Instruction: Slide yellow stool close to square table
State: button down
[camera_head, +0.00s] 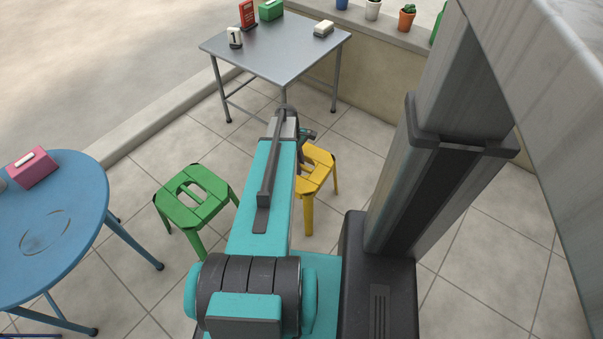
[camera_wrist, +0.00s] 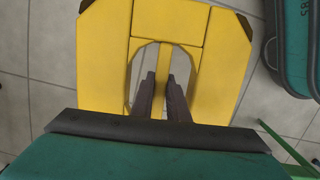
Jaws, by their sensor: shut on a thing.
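The yellow stool (camera_head: 317,172) stands on the tiled floor just right of my forearm in the head view, partly hidden behind it. In the wrist view its yellow seat (camera_wrist: 105,60) fills the upper middle. My gripper (camera_wrist: 161,78) reaches into the oval opening of the seat and is shut on the narrow yellow bar across it, one finger on each side. The fingertips are hard to make out in the head view. The grey square table (camera_head: 272,50) stands beyond the stool, up and slightly left, with clear floor between them.
A green stool (camera_head: 195,197) stands left of my arm. A blue round table (camera_head: 70,215) with a pink box (camera_head: 32,168) is at the left. A low wall (camera_head: 370,85) with potted plants runs behind the square table. A green box, red sign, number marker and white-topped block sit on the table.

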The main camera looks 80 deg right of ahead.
aim_at(319, 148)
jog(key=shift+s+d, duration=0.1)
jog(key=shift+d, duration=0.05)
dwell(0.3)
jog(key=shift+s+d+p, duration=0.65)
jog(key=shift+s+d, duration=0.4)
jog(key=shift+d, duration=0.6)
jog(key=shift+s+d+p, duration=0.7)
jog(key=shift+s+d, duration=0.4)
jog(key=shift+d, duration=0.55)
jog(key=shift+s+d+p, duration=0.65)
jog(key=shift+s+d, duration=0.4)
jog(key=shift+d, duration=0.6)
jog(key=s+d+p, duration=0.3)
jog(key=s+d, duration=0.3)
jog(key=d, duration=0.4)
jog(key=shift+s, duration=0.2)
jog(key=c, duration=1.8)
grip_release()
jog(key=shift+o, duration=0.2)
jog(key=shift+r+p, duration=0.15)
jog(key=shift+p, duration=0.2)
